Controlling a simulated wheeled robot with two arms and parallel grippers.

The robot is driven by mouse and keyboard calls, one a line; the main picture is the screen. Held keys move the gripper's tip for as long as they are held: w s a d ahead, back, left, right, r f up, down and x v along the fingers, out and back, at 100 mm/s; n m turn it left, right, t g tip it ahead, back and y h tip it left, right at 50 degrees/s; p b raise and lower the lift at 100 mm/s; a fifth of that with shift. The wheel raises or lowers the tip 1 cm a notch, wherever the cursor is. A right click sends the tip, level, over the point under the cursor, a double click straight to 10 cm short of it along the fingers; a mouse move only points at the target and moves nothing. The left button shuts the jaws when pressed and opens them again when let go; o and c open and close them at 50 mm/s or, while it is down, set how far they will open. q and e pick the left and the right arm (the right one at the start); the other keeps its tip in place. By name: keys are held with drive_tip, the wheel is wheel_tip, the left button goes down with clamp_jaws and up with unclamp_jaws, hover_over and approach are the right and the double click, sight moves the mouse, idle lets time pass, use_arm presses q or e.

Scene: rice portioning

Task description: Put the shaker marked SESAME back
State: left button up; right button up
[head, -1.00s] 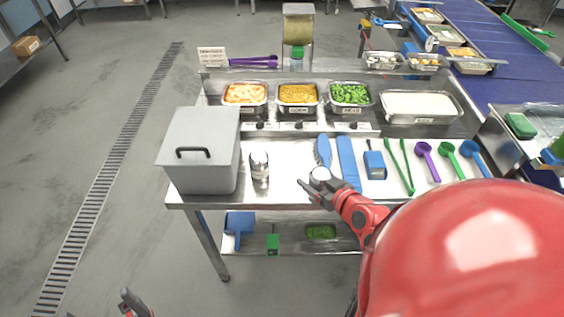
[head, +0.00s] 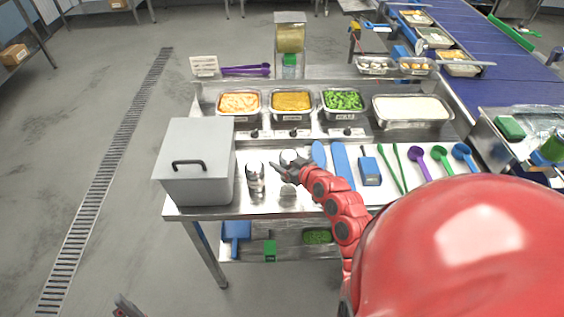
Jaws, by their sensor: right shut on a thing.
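My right gripper (head: 287,170) is shut on a metal shaker (head: 288,190), upright over the front part of the steel table. The jaws hide its middle; its pale top and lower end show. No marking on it can be read. I cannot tell whether its base touches the table. A similar metal shaker (head: 255,182) stands upright just to its left, beside the grey box; its marking is too small to read. My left gripper (head: 124,306) shows only in part at the bottom left edge, away from the table.
The grey lidded box (head: 195,165) stands at the table's left end. Blue spatulas (head: 342,165), a blue scraper (head: 369,172) and coloured spoons lie to the right. Food pans and a white rice tray (head: 412,108) line the back. A lower shelf (head: 285,250) holds green and blue items.

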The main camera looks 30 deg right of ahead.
drive_tip(key=shift+w+a+r, duration=0.1)
drive_tip(key=shift+w, duration=0.6)
wheel_tip(320, 180, down, 3)
drive_tip(key=shift+f+p, duration=0.15)
drive_tip(key=shift+p, duration=0.65)
drive_tip(key=shift+f, duration=0.25)
